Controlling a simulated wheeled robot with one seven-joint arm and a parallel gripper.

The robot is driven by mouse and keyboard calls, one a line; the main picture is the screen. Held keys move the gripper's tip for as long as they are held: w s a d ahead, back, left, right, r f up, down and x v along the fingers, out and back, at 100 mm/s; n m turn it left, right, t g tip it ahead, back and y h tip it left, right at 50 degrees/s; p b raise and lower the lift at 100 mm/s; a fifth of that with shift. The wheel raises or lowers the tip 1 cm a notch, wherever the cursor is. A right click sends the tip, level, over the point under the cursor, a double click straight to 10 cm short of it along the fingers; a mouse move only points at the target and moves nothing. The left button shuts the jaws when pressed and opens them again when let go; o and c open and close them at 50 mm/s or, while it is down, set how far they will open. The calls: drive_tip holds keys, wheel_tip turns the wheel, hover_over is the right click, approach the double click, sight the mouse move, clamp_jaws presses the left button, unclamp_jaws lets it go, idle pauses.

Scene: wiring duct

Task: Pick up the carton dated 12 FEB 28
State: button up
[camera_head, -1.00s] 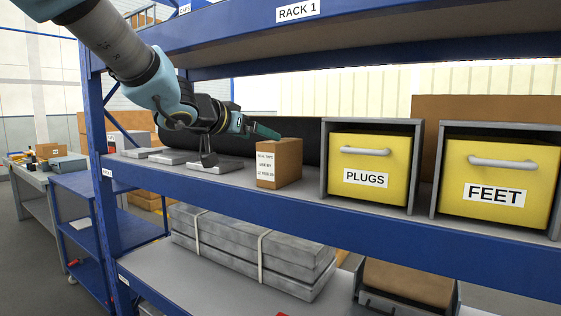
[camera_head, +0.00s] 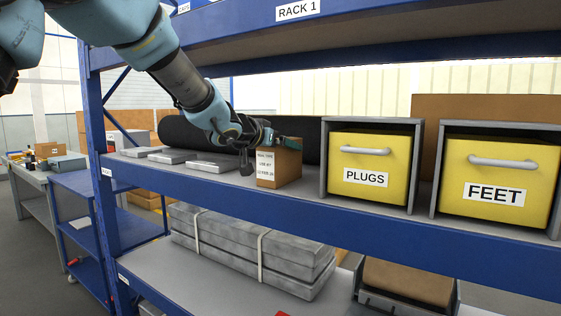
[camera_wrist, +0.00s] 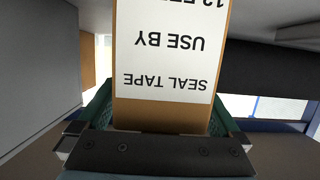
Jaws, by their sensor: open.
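A brown carton (camera_head: 289,165) stands upright on the middle shelf of the rack, left of the PLUGS bin. Its white label also shows upside down in the wrist view (camera_wrist: 165,55), reading SEAL TAPE, USE BY and a date starting 12 FE, cut off by the frame edge. My gripper (camera_head: 267,152) is open at the carton's upper part, one finger at its left and one across its top right. In the wrist view the carton stands between the green-padded fingers of my gripper (camera_wrist: 165,115). Contact on either side cannot be told.
Yellow PLUGS (camera_head: 368,165) and FEET (camera_head: 493,190) bins stand to the right. A dark roll (camera_head: 185,130) lies behind the carton. Flat grey pieces (camera_head: 212,163) lie to its left. The upper shelf (camera_head: 340,40) passes overhead.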

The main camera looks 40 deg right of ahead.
drive_tip(key=shift+c, duration=0.2)
drive_tip(key=shift+r, duration=0.1)
drive_tip(key=c, duration=1.5)
